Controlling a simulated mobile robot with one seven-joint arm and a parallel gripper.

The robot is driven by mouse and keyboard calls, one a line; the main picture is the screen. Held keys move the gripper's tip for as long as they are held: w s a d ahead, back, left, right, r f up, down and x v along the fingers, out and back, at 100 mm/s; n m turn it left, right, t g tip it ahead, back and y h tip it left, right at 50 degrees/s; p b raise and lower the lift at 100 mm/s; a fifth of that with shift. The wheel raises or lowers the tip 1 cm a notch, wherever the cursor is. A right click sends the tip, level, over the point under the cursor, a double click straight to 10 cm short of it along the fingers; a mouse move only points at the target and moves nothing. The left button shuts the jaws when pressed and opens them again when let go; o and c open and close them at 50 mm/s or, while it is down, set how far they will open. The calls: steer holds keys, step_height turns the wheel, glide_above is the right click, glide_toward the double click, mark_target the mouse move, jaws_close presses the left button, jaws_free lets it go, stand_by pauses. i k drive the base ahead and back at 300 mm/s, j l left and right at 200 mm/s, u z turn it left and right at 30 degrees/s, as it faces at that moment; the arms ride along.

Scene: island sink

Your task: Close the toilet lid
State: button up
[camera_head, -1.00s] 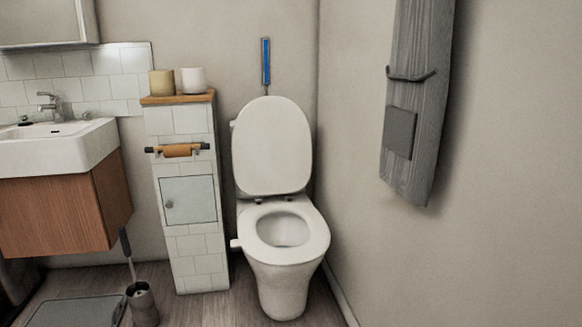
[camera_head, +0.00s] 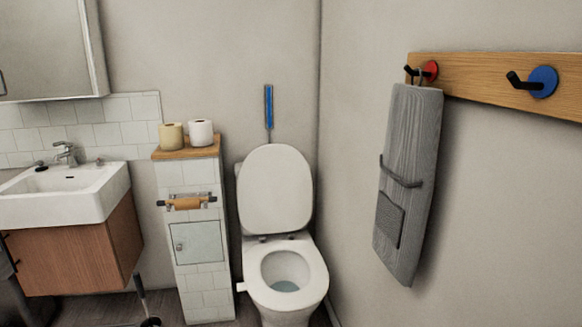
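The white toilet (camera_head: 288,303) stands in the back corner, with its seat down and the bowl open. Its lid (camera_head: 275,188) is raised and leans back upright toward the wall. The hinges show between the lid and the seat. My gripper is not in view.
A tiled pillar (camera_head: 190,240) with a wooden top, two rolls and a paper holder (camera_head: 188,203) stands just left of the toilet. A sink (camera_head: 62,195) on a wooden cabinet is further left.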

mark_target(275, 189)
steer(key=i+j, duration=0.2)
steer(key=i, duration=0.25)
steer(key=i+j, duration=0.25)
steer(key=i, duration=0.2)
steer(key=i+j, duration=0.2)
steer(key=i, duration=0.25)
steer(key=i+j, duration=0.25)
steer(key=i, duration=0.2)
steer(key=i+j+z, duration=0.55)
steer(key=i+z, duration=0.1)
steer(key=z, duration=0.55)
steer(key=i+l, duration=0.05)
